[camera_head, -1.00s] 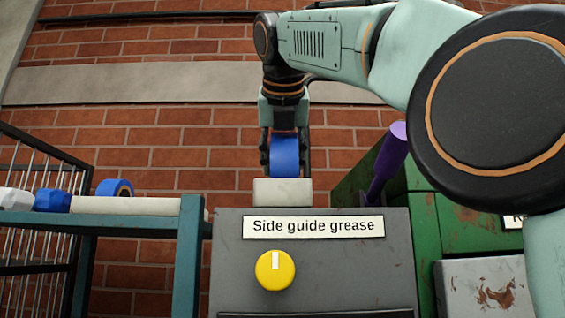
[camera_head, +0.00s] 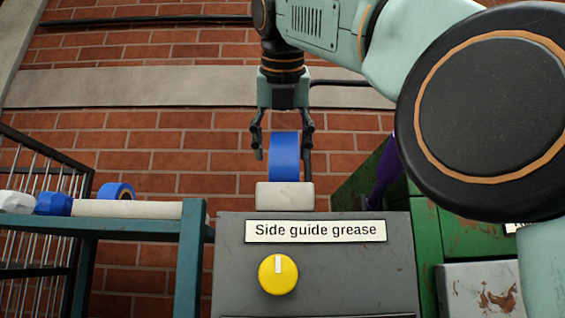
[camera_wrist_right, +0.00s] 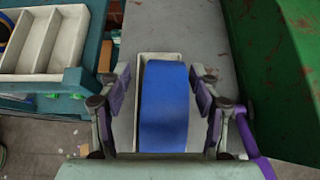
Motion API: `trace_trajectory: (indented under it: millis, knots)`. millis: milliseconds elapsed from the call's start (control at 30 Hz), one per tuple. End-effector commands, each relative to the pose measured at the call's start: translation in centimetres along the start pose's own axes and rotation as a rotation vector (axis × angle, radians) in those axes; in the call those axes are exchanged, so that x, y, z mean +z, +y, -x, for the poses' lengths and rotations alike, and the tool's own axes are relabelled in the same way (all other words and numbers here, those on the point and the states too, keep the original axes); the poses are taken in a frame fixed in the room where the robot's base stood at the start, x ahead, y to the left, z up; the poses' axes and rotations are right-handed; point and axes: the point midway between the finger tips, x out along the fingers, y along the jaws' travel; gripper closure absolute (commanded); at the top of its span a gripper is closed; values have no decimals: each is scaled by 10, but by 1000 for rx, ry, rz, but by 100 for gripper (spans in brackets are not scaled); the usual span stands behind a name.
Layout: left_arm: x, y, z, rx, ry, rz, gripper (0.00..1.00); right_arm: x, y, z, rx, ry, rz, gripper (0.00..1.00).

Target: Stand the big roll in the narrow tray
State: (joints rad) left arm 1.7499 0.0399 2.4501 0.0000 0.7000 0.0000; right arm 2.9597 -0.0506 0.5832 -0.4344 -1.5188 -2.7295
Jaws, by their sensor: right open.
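The big blue roll (camera_head: 285,157) stands on its edge in the narrow white tray (camera_head: 285,197), on top of the grey box with the label. In the right wrist view the roll (camera_wrist_right: 164,105) sits inside the tray (camera_wrist_right: 158,57), between the tray's long walls. My right gripper (camera_head: 283,150) is open, with its fingers above and to either side of the roll; in the wrist view a gap shows between the roll and each finger pad (camera_wrist_right: 163,95). My left gripper is not in view.
A second blue roll (camera_head: 117,191) lies on the teal shelf at left, near a blue piece (camera_head: 53,204) and a pale tray (camera_head: 125,208). A divided tray (camera_wrist_right: 45,40) shows in the wrist view. A green machine (camera_head: 415,230) with a purple handle (camera_head: 385,172) stands close on the right.

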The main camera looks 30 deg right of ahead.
Motion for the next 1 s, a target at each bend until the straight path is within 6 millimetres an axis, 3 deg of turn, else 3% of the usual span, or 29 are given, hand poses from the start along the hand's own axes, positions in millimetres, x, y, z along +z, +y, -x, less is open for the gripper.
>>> trace_trajectory:
  millis: [200, 400, 1000]
  knots:
    - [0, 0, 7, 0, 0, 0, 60, 2, 0, 47, 2, -4, 0, 36]
    - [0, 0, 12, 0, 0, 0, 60, 2, 0, 73, 1, -1, 0, 36]
    - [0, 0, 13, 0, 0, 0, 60, 0, 0, 80, 1, 0, 0, 36]
